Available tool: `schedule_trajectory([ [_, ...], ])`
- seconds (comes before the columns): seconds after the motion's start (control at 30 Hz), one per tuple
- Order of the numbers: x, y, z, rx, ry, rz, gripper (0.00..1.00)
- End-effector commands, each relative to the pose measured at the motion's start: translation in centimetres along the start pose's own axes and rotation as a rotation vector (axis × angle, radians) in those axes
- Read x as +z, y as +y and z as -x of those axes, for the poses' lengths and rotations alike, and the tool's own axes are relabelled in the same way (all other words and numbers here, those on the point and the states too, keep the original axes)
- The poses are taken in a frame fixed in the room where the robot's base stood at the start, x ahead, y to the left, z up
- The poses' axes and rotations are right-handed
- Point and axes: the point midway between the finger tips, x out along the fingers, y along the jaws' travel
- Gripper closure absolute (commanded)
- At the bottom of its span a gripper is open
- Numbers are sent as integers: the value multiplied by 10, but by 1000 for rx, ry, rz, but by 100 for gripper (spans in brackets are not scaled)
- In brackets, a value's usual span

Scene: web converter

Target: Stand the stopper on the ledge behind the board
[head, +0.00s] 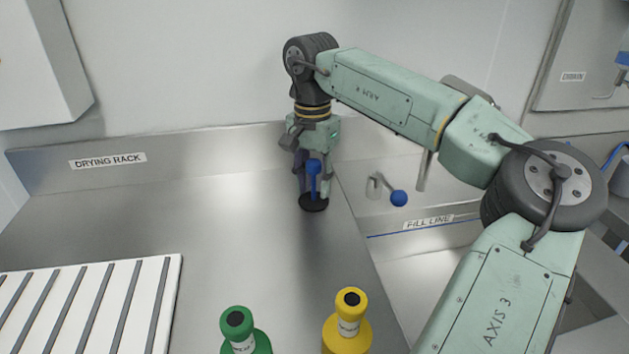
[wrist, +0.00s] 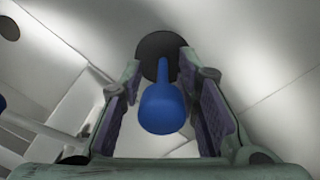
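The stopper has a blue knob and stem (head: 314,181) on a black disc (head: 313,203). It stands upright on the steel counter near the edge of the sink. My gripper (head: 313,186) points down over it, with a finger on each side. In the wrist view the blue knob (wrist: 162,108) lies between the two fingers (wrist: 163,95), with gaps showing on both sides, and the black disc (wrist: 158,46) is beyond it. The gripper is open. A white board with dark grooves (head: 150,270) lies at the front left. I cannot tell which surface is the ledge.
A green bottle (head: 240,335) and a yellow bottle (head: 347,325) stand at the front. A metal fitting with a blue ball (head: 398,198) is right of my gripper. A wall upstand (head: 200,150) labelled DRYING RACK runs along the back. The counter between board and stopper is clear.

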Motion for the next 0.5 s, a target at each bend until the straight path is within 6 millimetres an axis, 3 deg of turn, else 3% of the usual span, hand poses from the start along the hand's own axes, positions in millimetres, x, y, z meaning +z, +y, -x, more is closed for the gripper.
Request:
schedule_trajectory([
  [0.17,0,-1,24,-2,4,0,70],
  [0.5,0,-1,96,-3,3,-1,70],
])
